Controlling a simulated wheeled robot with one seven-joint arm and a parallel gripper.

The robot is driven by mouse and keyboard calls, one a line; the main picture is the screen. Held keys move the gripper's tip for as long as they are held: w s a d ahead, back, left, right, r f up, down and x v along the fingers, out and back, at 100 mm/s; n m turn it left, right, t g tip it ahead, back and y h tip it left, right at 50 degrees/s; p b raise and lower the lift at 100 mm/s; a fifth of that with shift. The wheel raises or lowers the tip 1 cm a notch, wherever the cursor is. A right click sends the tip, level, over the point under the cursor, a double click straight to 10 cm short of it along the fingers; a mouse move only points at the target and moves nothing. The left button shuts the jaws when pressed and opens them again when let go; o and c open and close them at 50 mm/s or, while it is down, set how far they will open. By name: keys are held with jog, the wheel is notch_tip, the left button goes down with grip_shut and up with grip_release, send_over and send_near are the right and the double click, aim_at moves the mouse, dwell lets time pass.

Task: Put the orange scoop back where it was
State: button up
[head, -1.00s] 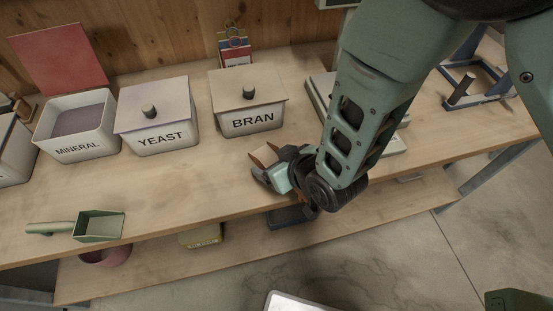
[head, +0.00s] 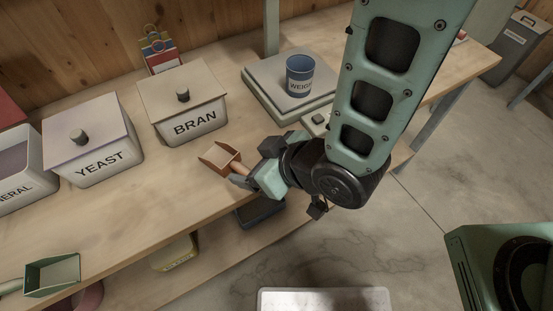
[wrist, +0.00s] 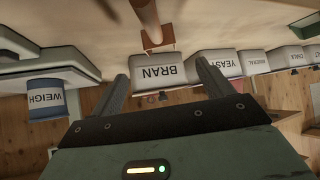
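The orange scoop (head: 220,158) is at the bench's front edge, in front of the BRAN bin, its handle towards my gripper. I cannot tell whether it touches the bench top. My gripper (head: 240,181) is beside the handle, at the bench edge. In the wrist view, which is upside down, the two fingers of my gripper (wrist: 160,72) stand wide apart with nothing between their tips. The scoop's handle (wrist: 146,14) runs in from the top of that view, clear of both fingers, with its pan beyond.
Lidded BRAN (head: 195,125) and YEAST (head: 100,165) bins stand on the bench. A blue WEIGH cup (head: 299,77) sits on a scale (head: 262,88) at the back. A green scoop (head: 53,274) lies lower left. Bare bench top (head: 150,195) lies left of my gripper.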

jog(key=shift+s+d+r+p, duration=0.1)
jog(key=shift+r+p, duration=0.35)
jog(key=shift+p, duration=0.7)
jog(key=p, duration=0.3)
jog(key=shift+s+d+r, duration=0.1)
jog(key=shift+d+r, duration=0.05)
jog(key=shift+r, duration=0.15)
jog(key=d+p, duration=0.1)
jog(key=p, duration=0.4)
jog(key=shift+s+r, duration=0.35)
jog(key=shift+r, duration=0.05)
jog(key=shift+s+d+r+p, duration=0.15)
jog(key=shift+s+d+p, duration=0.05)
jog(key=shift+p, duration=0.85)
jog(key=shift+p+v, duration=1.1)
jog(key=shift+v, duration=0.15)
jog(key=shift+d, duration=0.1)
